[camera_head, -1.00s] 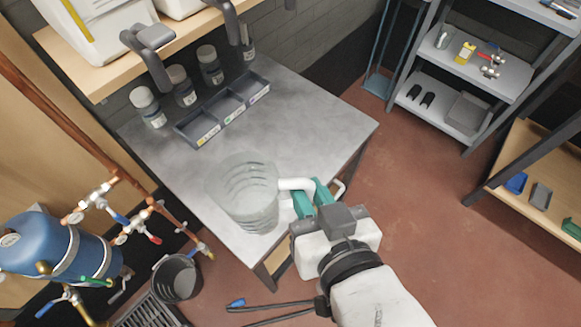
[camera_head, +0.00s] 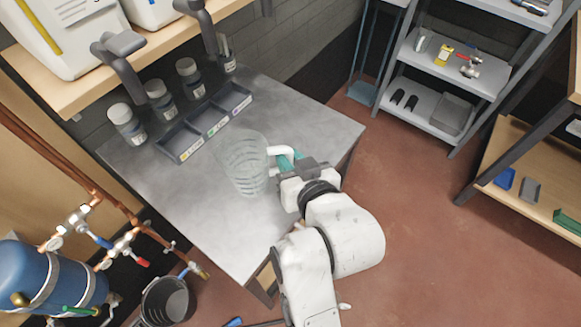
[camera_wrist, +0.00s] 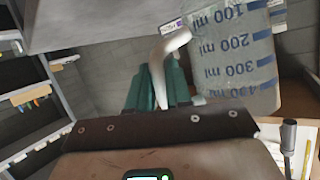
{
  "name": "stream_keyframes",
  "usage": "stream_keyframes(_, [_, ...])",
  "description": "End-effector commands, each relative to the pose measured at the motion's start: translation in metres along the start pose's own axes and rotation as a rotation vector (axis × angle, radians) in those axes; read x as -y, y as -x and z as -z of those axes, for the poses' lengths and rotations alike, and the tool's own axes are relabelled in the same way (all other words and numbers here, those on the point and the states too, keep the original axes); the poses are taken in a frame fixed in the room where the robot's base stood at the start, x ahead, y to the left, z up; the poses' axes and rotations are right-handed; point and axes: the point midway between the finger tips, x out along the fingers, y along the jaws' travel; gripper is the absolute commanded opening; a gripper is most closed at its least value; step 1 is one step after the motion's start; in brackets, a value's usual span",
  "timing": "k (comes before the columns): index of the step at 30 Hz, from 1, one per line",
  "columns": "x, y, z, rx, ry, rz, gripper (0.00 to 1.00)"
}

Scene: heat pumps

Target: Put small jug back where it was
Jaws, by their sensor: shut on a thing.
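The small jug (camera_head: 243,165) is clear, with a white handle and blue volume marks. My gripper (camera_head: 287,160) is shut on the jug's handle at its right side, with green fingers. The jug is over the grey workbench (camera_head: 200,225), near its middle. I cannot tell whether its base touches the top. In the wrist view the jug (camera_wrist: 235,60) fills the upper right, and its white handle runs between the green fingers of my gripper (camera_wrist: 160,85).
A grey compartment tray (camera_head: 205,125) and several lidded jars (camera_head: 126,122) stand at the bench's back. A black bucket (camera_head: 168,300) and copper pipes with a blue tank (camera_head: 50,275) are at lower left. A grey shelf unit (camera_head: 450,75) stands at the upper right. The bench's right part is bare.

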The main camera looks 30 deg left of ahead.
Motion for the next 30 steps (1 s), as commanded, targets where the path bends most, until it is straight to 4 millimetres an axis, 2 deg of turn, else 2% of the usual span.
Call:
stream_keyframes(3, [-0.001,-0.006,-0.018,0.006,0.001,0.002,0.0])
stream_keyframes(6, [-0.002,-0.009,-0.026,0.003,0.0,0.001,0.0])
stream_keyframes(13, [-0.003,-0.01,-0.027,0.001,0.0,0.0,0.0])
stream_keyframes(14, [-0.003,-0.01,-0.028,0.002,0.001,0.0,0.21])
stream_keyframes(21, [-0.003,-0.01,-0.028,0.002,0.0,0.0,0.44])
stream_keyframes(30, [-0.004,-0.007,-0.028,0.002,0.001,-0.001,0.45])
